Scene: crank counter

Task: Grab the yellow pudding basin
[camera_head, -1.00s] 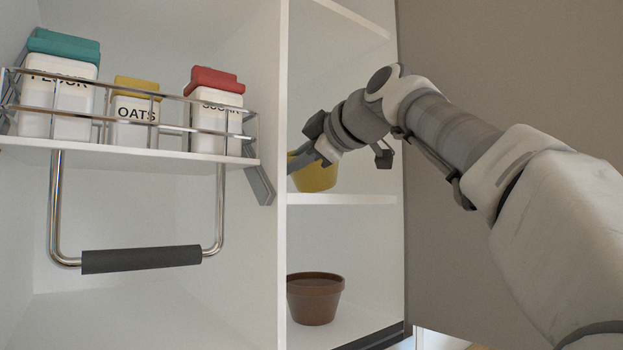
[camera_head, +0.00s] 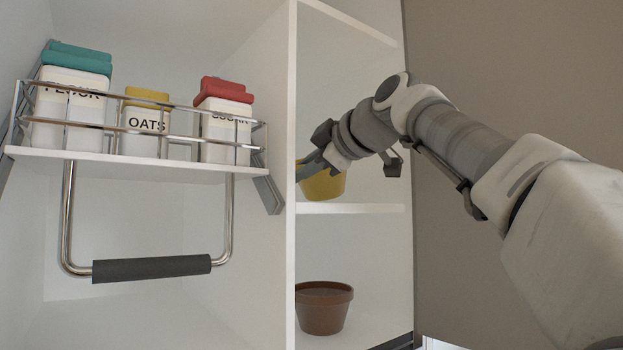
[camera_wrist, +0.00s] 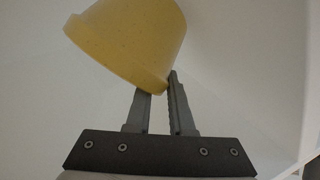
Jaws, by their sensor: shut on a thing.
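The yellow pudding basin (camera_head: 325,185) is on the middle level of the right-hand cabinet bay, partly hidden by the divider and my gripper. In the wrist view the basin (camera_wrist: 130,38) fills the upper left and looks tilted, with its thick rim towards my gripper. My gripper (camera_wrist: 160,88) is shut on the rim, one finger on each side of the wall. In the head view my gripper (camera_head: 305,165) reaches in from the right at the basin's top. I cannot tell whether the basin touches the shelf (camera_head: 350,209).
A brown pot (camera_head: 324,310) stands on the level below. The white divider (camera_head: 270,110) is close on the left. Beyond it hangs a wire-railed rack (camera_head: 140,165) with flour, oats and sugar canisters and a dark-gripped handle (camera_head: 150,268). A grey-brown panel (camera_head: 500,60) is on the right.

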